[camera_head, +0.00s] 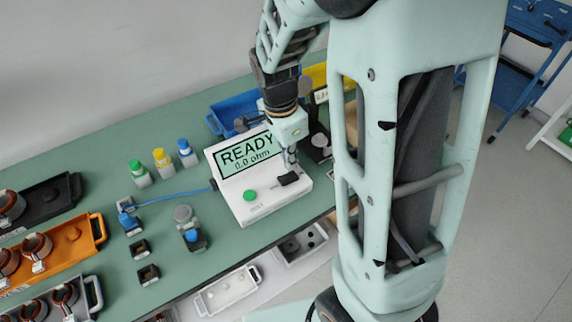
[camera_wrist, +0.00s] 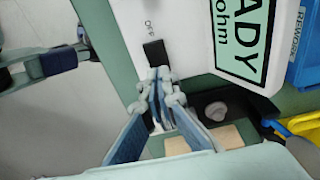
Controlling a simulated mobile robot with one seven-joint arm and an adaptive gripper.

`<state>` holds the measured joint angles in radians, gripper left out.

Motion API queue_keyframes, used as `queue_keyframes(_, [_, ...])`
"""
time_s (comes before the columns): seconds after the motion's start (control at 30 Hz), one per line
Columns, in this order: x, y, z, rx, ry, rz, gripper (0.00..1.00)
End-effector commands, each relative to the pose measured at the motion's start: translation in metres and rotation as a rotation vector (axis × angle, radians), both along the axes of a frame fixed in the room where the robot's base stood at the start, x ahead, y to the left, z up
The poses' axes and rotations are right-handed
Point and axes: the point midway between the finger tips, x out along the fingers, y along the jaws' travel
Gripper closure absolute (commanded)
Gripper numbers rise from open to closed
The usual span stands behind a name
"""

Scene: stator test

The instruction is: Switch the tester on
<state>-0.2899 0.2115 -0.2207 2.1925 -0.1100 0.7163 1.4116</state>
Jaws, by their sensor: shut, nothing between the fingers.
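The tester (camera_head: 240,205) is a white box on the green bench, with a lit display (camera_head: 247,152) reading "READY 0.0 ohm" and a green button (camera_head: 250,195). Its black switch (camera_head: 288,178) is at the right of the front panel; in the wrist view the switch (camera_wrist: 155,53) shows beside the word "OFF". My gripper (camera_head: 291,160) is shut and empty, pointing down just beside the switch. In the wrist view the closed fingertips (camera_wrist: 160,78) are very near the switch's end; I cannot tell whether they touch it.
A blue bin (camera_head: 232,110) and a yellow bin (camera_head: 315,73) stand behind the tester. Capped bottles (camera_head: 162,162) and a blue cable (camera_head: 165,196) are to its left. An orange tray (camera_head: 97,228) with wound stators is at far left.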

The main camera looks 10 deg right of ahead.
Motion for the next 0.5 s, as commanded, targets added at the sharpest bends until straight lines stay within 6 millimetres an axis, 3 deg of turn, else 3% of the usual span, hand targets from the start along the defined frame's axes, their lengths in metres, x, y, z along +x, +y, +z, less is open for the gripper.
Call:
queue_keyframes(0.03, [0.003, -0.005, 0.015, 0.0, 0.0, -0.002, 1.0])
queue_keyframes(0.3, [0.006, -0.011, 0.073, 0.0, -0.004, 0.0, 1.0])
queue_keyframes(0.5, [0.007, -0.015, 0.1, 0.0, -0.002, 0.0, 1.0])
